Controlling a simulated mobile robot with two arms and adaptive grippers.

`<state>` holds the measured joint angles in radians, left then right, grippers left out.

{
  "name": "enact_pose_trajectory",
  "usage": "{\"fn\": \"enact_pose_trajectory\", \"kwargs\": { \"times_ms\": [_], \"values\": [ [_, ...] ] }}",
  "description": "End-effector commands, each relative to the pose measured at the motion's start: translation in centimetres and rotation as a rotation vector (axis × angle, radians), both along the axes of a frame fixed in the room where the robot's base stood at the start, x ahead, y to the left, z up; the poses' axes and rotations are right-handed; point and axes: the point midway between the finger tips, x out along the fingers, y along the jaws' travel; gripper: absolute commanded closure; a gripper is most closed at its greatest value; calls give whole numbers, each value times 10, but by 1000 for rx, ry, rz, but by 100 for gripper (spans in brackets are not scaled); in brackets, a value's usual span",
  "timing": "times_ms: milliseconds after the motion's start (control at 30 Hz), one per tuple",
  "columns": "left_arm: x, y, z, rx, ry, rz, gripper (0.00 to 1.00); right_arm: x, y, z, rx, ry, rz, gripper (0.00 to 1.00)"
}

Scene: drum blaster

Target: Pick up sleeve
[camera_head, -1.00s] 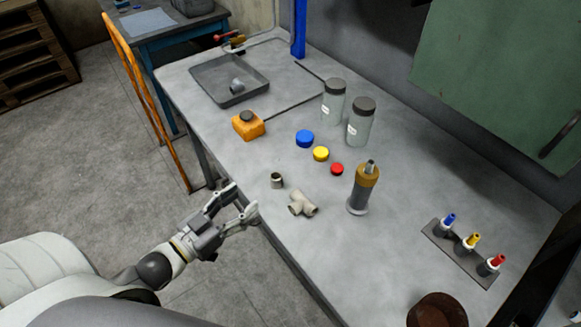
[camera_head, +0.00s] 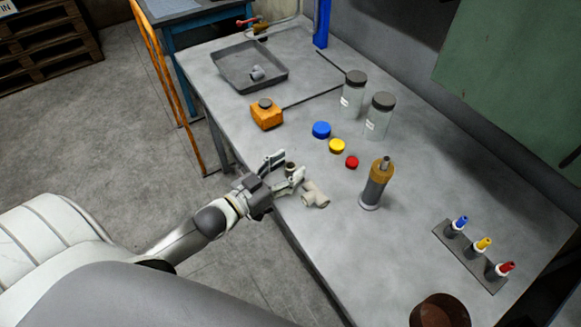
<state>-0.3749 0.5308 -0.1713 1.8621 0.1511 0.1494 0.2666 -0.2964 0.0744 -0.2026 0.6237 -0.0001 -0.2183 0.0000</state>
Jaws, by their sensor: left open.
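The sleeve, a small beige-grey tube with a dark open top (camera_head: 291,168), stands on the grey workbench (camera_head: 420,215) near its front edge. My left gripper (camera_head: 286,169) is open at the sleeve, with one finger on each side of it in the picture. The fingers and hand hide the sleeve's lower part, and I cannot tell whether they touch it. My right gripper is out of view.
A pale tee fitting (camera_head: 315,195) lies just right of the left gripper. Blue (camera_head: 321,130), yellow (camera_head: 337,146) and red (camera_head: 352,162) caps lie behind. A grey bottle with a tan top (camera_head: 375,184), an orange container (camera_head: 267,115) and a tray (camera_head: 225,68) stand around.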

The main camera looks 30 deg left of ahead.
Motion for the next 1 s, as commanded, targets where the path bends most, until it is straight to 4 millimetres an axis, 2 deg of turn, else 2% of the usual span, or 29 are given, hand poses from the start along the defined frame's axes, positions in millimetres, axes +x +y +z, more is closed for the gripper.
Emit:
{"fn": "enact_pose_trajectory", "kwargs": {
  "times_ms": [133, 400, 800, 1000],
  "values": [
    [13, -4, 0, 0, -1, 0, 47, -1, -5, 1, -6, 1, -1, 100],
    [14, -5, -2, 0, 1, 0, 47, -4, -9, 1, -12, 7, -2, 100],
    [14, -5, -1, 1, 1, -1, 98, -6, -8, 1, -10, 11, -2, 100],
    [14, -5, -1, 1, 0, -1, 100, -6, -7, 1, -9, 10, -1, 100]
  ]
}}
